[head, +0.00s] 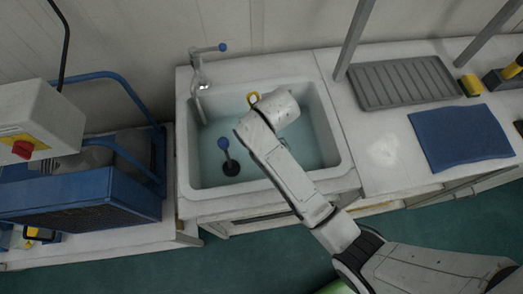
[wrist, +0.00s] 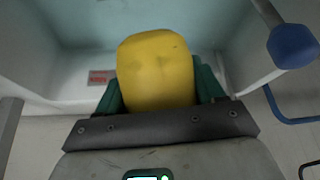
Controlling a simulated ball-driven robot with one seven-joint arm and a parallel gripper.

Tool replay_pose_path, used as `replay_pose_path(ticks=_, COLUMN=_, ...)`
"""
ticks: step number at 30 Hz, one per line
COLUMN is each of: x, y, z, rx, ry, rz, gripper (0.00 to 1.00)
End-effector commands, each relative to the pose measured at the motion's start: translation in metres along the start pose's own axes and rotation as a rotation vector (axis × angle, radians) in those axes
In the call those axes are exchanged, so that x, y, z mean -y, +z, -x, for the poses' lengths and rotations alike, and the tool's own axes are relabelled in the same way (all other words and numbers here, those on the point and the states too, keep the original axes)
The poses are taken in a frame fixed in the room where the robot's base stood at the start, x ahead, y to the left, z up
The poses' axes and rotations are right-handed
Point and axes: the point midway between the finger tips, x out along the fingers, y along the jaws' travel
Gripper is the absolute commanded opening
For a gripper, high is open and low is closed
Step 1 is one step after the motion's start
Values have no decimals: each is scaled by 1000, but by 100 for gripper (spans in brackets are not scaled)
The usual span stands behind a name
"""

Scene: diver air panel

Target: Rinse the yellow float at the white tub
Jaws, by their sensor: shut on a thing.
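In the wrist view the yellow float (wrist: 156,62) is held between the green fingers of my gripper (wrist: 156,88), which is shut on it. In the head view my arm reaches over the white tub (head: 182,150), its end above the back half. The arm hides my fingers there. A small yellow loop (head: 253,98) shows beside the arm's end; I cannot tell whether it is part of the float. The tub holds pale blue-green water (head: 205,165). I cannot tell whether the float touches the water.
A tap (head: 200,75) with a blue-tipped lever stands at the tub's back left. Right are a grey ribbed tray (head: 400,82), a blue mat (head: 460,137) and a yellow block (head: 470,85). A blue-railed unit (head: 80,200) stands left.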

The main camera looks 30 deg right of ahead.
Motion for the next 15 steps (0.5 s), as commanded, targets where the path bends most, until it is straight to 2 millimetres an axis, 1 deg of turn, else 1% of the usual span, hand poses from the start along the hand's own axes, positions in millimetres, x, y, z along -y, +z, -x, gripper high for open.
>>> replay_pose_path(ticks=15, x=0, y=-18, z=33, rx=-3, ry=-1, rz=-1, gripper=35)
